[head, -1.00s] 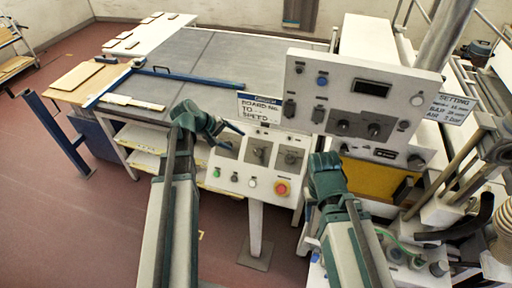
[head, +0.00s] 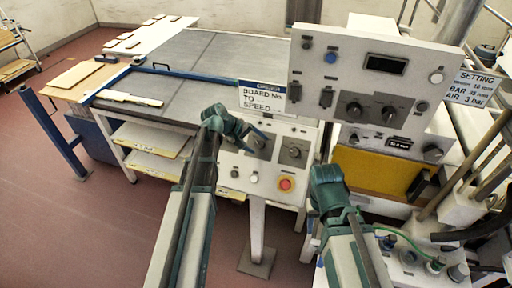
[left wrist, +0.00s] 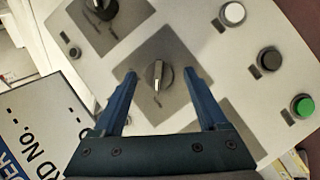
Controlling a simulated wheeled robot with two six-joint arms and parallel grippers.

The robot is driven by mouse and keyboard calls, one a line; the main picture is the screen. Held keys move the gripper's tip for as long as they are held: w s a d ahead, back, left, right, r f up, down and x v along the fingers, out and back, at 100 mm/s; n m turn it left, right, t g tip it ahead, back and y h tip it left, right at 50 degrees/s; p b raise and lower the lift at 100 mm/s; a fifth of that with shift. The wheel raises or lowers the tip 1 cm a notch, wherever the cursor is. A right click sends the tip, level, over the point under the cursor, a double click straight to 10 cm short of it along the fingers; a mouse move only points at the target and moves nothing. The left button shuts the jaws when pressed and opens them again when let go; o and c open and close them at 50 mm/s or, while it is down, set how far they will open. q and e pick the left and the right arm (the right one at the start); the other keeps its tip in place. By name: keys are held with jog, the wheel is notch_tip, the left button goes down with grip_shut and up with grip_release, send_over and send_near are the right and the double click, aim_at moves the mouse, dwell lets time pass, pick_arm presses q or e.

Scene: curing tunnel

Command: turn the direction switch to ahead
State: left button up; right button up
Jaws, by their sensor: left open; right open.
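The left wrist view shows a dark rotary switch (left wrist: 158,78) with a pale pointer bar on a grey square plate; its lettering is too small to read. In the head view the same middle switch (head: 257,143) is partly covered by my left gripper (head: 260,134). In the left wrist view the two blue fingers of my left gripper (left wrist: 159,72) are open, one on each side of the switch, not visibly touching it. A second switch (head: 294,152) sits to its right. My right gripper (head: 327,180) is right of the panel, its fingers hidden from the head camera.
The sloped white panel also carries a red emergency button (head: 286,184), a white button (head: 254,179) and a green button (left wrist: 302,105). A board-number sign (head: 262,98) stands behind it. A taller control box (head: 375,85) with knobs and a display rises at the right.

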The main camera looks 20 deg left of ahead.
pick_arm(q)
jog(key=shift+f, duration=0.1)
jog(key=shift+c, duration=0.2)
grip_shut()
